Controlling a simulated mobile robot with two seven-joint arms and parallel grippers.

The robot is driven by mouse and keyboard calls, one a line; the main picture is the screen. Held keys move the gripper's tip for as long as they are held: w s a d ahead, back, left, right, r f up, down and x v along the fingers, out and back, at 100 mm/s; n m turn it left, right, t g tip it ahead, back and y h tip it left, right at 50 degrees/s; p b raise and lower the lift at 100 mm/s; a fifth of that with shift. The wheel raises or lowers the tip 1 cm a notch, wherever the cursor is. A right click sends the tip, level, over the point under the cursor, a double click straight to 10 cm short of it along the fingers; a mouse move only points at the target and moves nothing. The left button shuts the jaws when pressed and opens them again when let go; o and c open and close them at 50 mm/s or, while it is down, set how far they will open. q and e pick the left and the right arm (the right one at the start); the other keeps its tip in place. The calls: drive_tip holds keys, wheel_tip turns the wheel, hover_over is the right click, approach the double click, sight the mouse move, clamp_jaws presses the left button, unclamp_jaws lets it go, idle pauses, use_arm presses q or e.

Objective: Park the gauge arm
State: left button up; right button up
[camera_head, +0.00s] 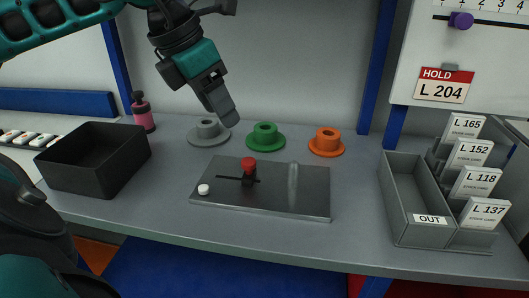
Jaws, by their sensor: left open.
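A grey metal plate (315,203) lies on the bench in the middle. A red knob (249,164) on a dark post stands on it, with a thin dark bar (228,178) at its foot; this looks like the gauge arm, though its exact shape is too small to tell. A white button (203,189) is at the plate's left and a pale upright post (293,185) at its right. My left gripper (222,108) is open, empty, pointing down in the air above and behind the plate, apart from the knob. My right gripper is out of view.
Grey (208,131), green (265,137) and orange (326,142) flanged hubs stand behind the plate. A black bin (96,165) and a pink bottle (142,113) are left. A grey OUT tray (405,200) and card rack (465,238) are right. Bench between plate and tray is clear.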

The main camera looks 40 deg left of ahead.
use_arm(q)
drive_tip(key=p, duration=0.2)
hover_over(248, 160)
drive_tip(key=s, duration=0.3)
wheel_tip(248, 160, down, 7)
drive_tip(key=shift+w+a+f, duration=0.3)
drive_tip(key=shift+w+f, duration=0.05)
drive_tip(key=shift+f, duration=0.2)
drive_tip(key=shift+b+x, duration=0.65)
drive_tip(key=shift+x, duration=1.35)
drive_tip(key=shift+w, duration=0.1)
clamp_jaws()
